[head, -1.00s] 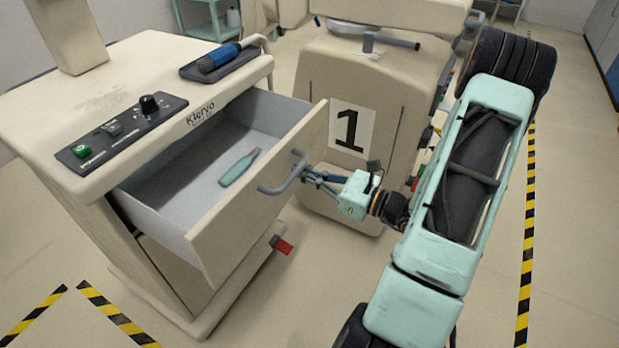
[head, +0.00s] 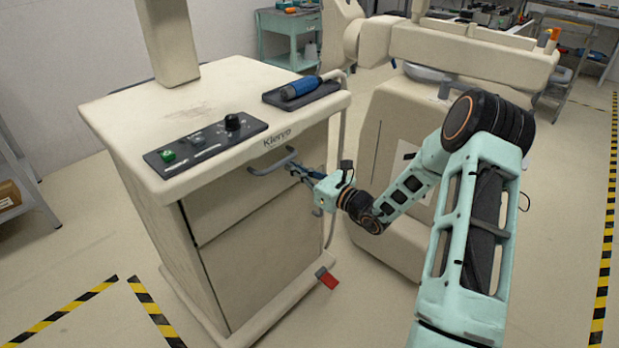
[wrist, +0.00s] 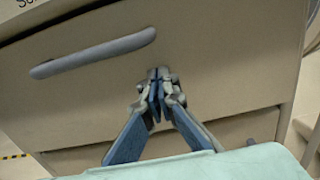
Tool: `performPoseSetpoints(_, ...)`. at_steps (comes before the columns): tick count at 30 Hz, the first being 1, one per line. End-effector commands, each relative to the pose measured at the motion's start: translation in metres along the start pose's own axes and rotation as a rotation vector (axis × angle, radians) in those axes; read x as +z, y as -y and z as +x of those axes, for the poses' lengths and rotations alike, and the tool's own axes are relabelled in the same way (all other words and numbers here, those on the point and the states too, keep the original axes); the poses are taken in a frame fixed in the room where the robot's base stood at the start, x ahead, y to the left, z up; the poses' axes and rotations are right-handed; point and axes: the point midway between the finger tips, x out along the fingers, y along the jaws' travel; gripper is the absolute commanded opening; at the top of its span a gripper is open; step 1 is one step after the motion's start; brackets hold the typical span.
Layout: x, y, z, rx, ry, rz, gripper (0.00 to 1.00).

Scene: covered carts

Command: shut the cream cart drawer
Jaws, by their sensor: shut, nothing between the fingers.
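The cream cart (head: 130,135) stands at the left in the head view, with its top drawer (head: 240,198) flush with the cart body. The drawer's grey bar handle (head: 272,162) sits high on its front; the handle also shows in the wrist view (wrist: 92,53). My gripper (head: 293,168) is shut and empty, its fingertips at the drawer front just right of the handle. In the wrist view the closed fingertips (wrist: 158,75) point at the panel below and right of the handle; whether they touch it I cannot tell. The drawer's inside is hidden.
A blue-handled tool (head: 300,88) lies in a dark tray on the cart top, behind the control panel (head: 205,146). A second cream machine (head: 385,130) stands close on the right. A red pedal (head: 327,278) juts out low. Floor in front is clear.

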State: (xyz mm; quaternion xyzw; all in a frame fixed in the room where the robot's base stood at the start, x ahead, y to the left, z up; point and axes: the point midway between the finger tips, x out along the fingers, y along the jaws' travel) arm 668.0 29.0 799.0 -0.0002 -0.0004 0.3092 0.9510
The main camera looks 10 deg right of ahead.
Motion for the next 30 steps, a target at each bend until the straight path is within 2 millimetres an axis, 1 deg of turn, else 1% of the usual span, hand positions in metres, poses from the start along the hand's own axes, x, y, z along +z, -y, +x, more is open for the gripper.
performPoseSetpoints(1,-0.001,0.0,0.007,0.001,0.0,0.001,0.0)
performPoseSetpoints(3,0.0,0.0,0.013,0.001,0.001,0.001,0.0)
performPoseSetpoints(9,0.0,0.0,0.022,0.0,-0.001,0.001,0.0)
performPoseSetpoints(23,0.002,0.001,0.024,-0.001,0.003,-0.001,0.0)
performPoseSetpoints(26,0.003,0.003,0.023,-0.001,0.004,-0.001,0.0)
performPoseSetpoints(30,0.002,0.007,0.016,0.001,0.003,0.0,0.0)
